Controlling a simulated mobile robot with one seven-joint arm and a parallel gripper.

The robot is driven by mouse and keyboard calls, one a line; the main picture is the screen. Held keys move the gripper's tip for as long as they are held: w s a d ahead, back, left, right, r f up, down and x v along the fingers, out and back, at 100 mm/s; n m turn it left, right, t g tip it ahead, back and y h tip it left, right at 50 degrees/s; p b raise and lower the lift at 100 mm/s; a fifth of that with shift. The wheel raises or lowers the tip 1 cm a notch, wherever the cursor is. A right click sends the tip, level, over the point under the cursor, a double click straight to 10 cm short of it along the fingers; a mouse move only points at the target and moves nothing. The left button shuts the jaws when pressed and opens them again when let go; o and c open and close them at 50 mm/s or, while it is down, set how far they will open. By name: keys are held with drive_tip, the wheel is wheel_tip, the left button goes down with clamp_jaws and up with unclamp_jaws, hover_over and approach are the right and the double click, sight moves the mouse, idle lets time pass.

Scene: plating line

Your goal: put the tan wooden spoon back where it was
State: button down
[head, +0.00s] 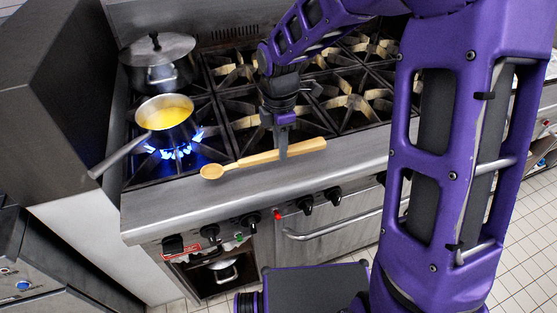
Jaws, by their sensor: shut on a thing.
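The tan wooden spoon (245,161) is at the front edge of the stove, above or on the steel front ledge (180,205). Its bowl points left and its handle points right. My gripper (283,153) comes down from above and is shut on the spoon's handle. The fingers hide a small part of the handle. I cannot tell whether the spoon touches the ledge.
A saucepan (165,113) with yellow liquid stands over a lit blue flame, its handle reaching past the stove's front left. A lidded pot (158,70) stands behind it. Bare burner grates (345,105) fill the middle and right. Knobs (250,218) line the front.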

sight(280, 170)
drive_tip(key=shift+f+b, duration=0.3)
drive_tip(key=shift+f, duration=1.9)
drive_tip(key=shift+f, duration=0.2)
drive_tip(key=c, duration=0.7)
unclamp_jaws()
drive_tip(key=shift+r, duration=0.15)
wheel_tip(280, 170, up, 12)
drive_tip(key=shift+r+p, duration=0.1)
drive_tip(key=shift+p, duration=0.55)
